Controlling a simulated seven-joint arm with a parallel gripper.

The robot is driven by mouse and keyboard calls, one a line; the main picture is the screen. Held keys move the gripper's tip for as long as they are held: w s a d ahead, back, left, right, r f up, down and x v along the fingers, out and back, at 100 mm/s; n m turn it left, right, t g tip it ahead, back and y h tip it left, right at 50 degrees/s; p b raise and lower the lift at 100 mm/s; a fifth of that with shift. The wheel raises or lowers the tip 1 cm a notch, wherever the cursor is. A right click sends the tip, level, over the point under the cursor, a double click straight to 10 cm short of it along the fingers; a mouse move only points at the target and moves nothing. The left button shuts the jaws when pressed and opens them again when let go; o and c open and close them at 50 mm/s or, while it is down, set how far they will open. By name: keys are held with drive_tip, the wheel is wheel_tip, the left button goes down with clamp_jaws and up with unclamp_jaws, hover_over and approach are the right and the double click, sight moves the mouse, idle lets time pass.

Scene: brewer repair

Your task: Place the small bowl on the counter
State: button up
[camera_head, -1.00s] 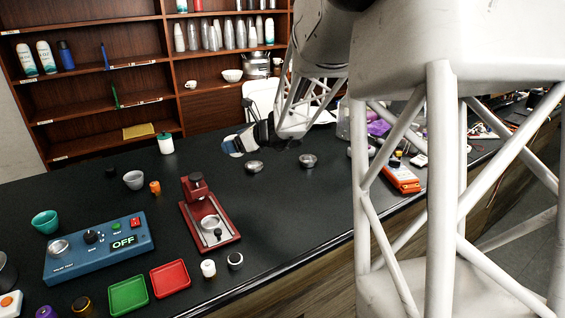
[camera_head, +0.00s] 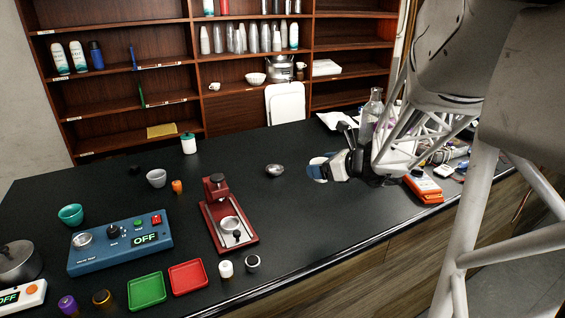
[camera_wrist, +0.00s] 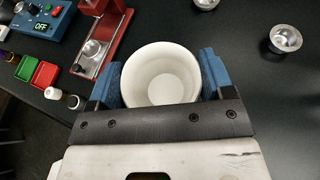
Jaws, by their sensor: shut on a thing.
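My gripper (camera_head: 322,170) is shut on a white round bowl (camera_wrist: 160,78). In the wrist view the bowl sits upright between the blue fingers (camera_wrist: 160,85), and it looks empty. In the head view the gripper hangs over the right middle of the black counter (camera_head: 300,205), and the bowl is mostly hidden by the fingers. The bowl appears to be held above the counter; the exact gap cannot be told. A small metal bowl (camera_head: 275,169) stands on the counter just left of the gripper. The wrist view shows two metal bowls, one fully (camera_wrist: 285,38) and one at the top edge (camera_wrist: 206,4).
A red press (camera_head: 228,212), a blue control box (camera_head: 120,243) and green (camera_head: 146,291) and red (camera_head: 188,277) trays stand left. An orange device (camera_head: 424,188), a glass bottle (camera_head: 371,112) and clutter lie right. Counter between the red press and orange device is mostly clear.

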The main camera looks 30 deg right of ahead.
drive_tip(key=shift+s+d, duration=0.3)
drive_tip(key=shift+s, duration=0.5)
wheel_tip(320, 180, down, 7)
drive_tip(key=shift+s, duration=0.1)
drive_tip(key=shift+f, duration=1.95)
drive_tip(key=shift+f, duration=0.1)
drive_tip(key=shift+f, duration=1.9)
drive_tip(key=shift+f, duration=0.15)
